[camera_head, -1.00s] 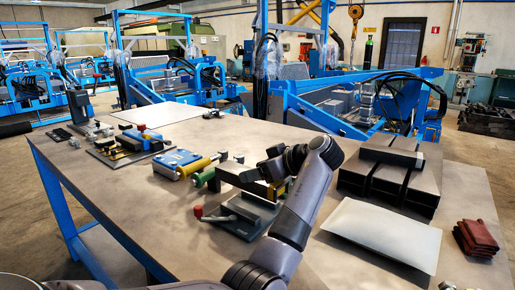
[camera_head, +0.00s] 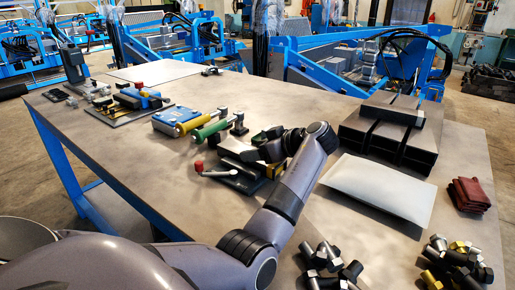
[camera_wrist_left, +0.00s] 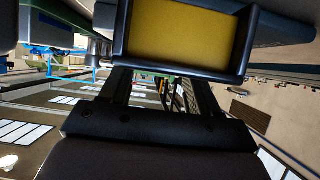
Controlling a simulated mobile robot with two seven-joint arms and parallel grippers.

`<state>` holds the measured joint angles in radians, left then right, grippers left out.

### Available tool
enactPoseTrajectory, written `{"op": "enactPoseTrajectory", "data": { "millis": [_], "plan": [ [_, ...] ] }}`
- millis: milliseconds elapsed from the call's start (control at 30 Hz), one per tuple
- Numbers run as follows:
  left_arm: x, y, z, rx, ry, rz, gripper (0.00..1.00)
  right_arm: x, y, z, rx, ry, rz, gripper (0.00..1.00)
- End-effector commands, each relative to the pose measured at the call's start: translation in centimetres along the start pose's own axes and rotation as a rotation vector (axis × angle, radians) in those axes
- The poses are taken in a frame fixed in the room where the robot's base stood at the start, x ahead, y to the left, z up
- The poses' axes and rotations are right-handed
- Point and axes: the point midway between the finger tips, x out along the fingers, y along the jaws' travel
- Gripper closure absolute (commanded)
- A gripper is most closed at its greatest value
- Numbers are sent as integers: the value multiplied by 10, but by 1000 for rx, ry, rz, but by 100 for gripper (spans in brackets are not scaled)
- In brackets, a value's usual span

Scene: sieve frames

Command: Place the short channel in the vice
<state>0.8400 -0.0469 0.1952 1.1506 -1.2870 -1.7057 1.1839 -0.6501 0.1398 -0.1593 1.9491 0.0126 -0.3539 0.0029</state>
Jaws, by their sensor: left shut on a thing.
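My left gripper (camera_head: 266,149) is shut on a dark grey piece, which I take to be the short channel (camera_head: 236,148); the gripper and wrist partly cover it. In the left wrist view a dark three-sided frame around a yellow face (camera_wrist_left: 185,38) lies across the fingers (camera_wrist_left: 160,90); I cannot tell how much of it is the channel. The vice (camera_head: 238,182), dark with a red-knobbed handle, stands on the table just below the gripper. A yellow part shows at its right. Whether the channel touches the vice is hidden. My right gripper is not in view.
A blue fixture with a yellow roller (camera_head: 180,121) and a green-handled tool (camera_head: 211,130) stand close left of the vice. Stacked dark channels (camera_head: 385,136), a pale sheet (camera_head: 378,188), red cloths (camera_head: 469,194) and loose bolts (camera_head: 325,262) lie to the right.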

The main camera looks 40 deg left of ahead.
Motion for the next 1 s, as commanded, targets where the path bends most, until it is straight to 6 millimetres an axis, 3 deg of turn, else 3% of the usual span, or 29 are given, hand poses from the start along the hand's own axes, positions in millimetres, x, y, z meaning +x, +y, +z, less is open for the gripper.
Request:
{"op": "enactPoseTrajectory", "data": {
  "millis": [67,100,133,567,1000],
  "plan": [
    [0,1,-1,-7,7,3,100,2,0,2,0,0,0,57],
    [1,0,2,0,0,0,26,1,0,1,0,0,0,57],
    [1,0,1,0,0,0,16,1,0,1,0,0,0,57],
    [-6,0,-2,0,-1,2,13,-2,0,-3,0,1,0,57],
    [-95,1,-2,1,-1,3,13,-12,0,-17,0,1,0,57]
  ]
}}
